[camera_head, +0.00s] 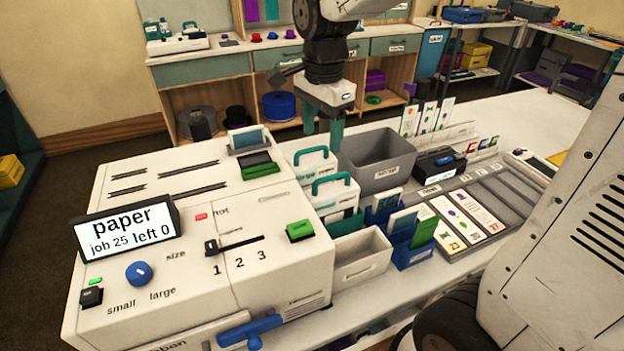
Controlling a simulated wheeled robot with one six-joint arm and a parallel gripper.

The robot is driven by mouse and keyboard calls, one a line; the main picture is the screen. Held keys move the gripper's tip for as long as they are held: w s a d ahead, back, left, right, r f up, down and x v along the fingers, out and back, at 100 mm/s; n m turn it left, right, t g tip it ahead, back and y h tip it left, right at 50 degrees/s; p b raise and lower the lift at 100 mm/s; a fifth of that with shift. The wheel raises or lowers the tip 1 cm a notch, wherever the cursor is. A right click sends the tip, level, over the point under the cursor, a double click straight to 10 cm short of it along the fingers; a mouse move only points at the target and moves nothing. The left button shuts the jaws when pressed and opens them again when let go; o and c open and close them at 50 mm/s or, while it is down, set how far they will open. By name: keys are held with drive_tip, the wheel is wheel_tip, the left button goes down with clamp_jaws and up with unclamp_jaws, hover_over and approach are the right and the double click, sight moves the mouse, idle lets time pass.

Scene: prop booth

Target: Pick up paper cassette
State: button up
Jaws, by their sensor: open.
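Two white cassettes with teal handles stand one behind the other, just right of the printing machine. The rear cassette (315,170) has a partly readable label that seems to say paper. The front cassette (335,203) stands nearer, its label partly hidden. My gripper (323,137) points down with its teal fingers apart and nothing between them. In the picture its fingertips are close to the rear cassette's handle, at its upper right; I cannot tell the height between them. The machine's screen (124,229) reads "paper, job 25 left 0".
The large white machine (150,205) fills the left. A grey bin (378,165) stands right of the cassettes, close to my fingers. In front are a small white bin (361,257), a blue card holder (414,250) and a card tray (474,215).

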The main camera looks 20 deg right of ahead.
sight(311, 161)
drive_tip(key=w+m, duration=0.1)
drive_tip(key=w+f+m, duration=0.1)
drive_tip(key=w+a+f, duration=0.1)
drive_tip(key=w, duration=0.1)
drive_tip(key=shift+f+m, duration=0.25)
drive_tip(key=shift+m, duration=0.15)
drive_tip(key=f, duration=0.7)
drive_tip(key=shift+w+d+f, duration=0.3)
drive_tip(key=shift+d, duration=0.1)
clamp_jaws()
